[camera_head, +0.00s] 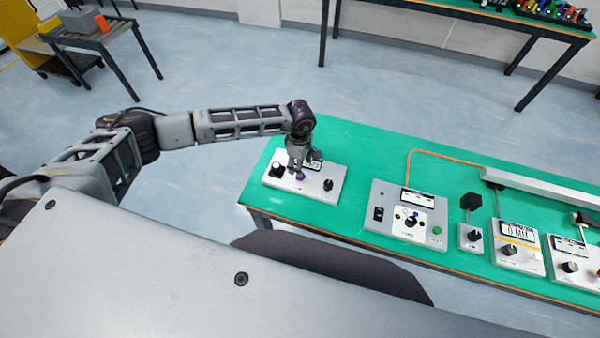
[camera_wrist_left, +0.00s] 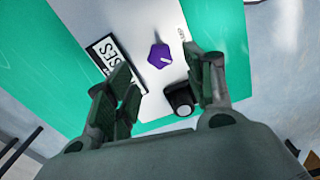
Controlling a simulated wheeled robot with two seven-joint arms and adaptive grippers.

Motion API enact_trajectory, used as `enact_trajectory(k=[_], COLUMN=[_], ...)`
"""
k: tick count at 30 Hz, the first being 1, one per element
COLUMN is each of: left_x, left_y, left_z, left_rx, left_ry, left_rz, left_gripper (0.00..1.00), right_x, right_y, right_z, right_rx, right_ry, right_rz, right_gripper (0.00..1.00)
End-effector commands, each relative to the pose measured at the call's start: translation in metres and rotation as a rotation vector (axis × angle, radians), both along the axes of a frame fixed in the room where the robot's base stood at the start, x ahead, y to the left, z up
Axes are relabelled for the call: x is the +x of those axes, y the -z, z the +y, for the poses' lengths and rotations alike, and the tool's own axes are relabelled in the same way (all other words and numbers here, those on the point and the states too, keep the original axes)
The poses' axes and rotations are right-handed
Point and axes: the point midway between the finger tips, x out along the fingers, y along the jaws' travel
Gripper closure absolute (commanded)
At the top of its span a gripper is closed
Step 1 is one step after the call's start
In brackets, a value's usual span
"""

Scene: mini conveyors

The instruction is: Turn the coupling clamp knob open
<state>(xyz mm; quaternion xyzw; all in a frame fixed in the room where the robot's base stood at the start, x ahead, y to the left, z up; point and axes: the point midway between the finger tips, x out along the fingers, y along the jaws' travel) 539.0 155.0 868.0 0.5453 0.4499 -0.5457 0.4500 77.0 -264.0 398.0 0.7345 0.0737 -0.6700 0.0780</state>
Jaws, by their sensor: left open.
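A white control box (camera_head: 315,196) lies at the left end of the green bench. It carries a small purple knob (camera_head: 300,176) and black knobs at its left (camera_head: 277,169) and right (camera_head: 328,185). In the left wrist view the purple knob (camera_wrist_left: 160,56) is many-sided with a white mark, beyond the fingertips. I cannot tell which knob is the coupling clamp knob. My left gripper (camera_head: 298,166) is over the box, pointing down. In the left wrist view its fingers (camera_wrist_left: 163,88) are apart and empty, and a black knob (camera_wrist_left: 180,101) shows between them. My right gripper is not in view.
The green bench (camera_head: 352,150) also holds a larger white box (camera_head: 398,232) with a display and several smaller boxes with knobs to its right. A long pale conveyor rail (camera_head: 545,188) lies behind them. A label (camera_wrist_left: 102,50) sits beside the purple knob.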

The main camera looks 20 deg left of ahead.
Motion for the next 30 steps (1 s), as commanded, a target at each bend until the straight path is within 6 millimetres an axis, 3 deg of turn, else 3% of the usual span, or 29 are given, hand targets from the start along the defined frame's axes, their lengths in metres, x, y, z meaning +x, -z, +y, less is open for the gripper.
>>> enact_trajectory(k=[15, 30], left_x=[0.0, 0.0], left_y=[0.059, 0.067], left_z=[0.0, 0.0], left_rx=[0.001, 0.001], left_ry=[-0.001, 0.0], left_rz=[0.001, 0.0], left_gripper=[0.47, 0.48], right_x=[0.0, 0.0], right_y=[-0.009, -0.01], right_z=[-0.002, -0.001], right_rx=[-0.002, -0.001], right_ry=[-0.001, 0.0], right_rz=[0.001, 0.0], right_gripper=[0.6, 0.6])
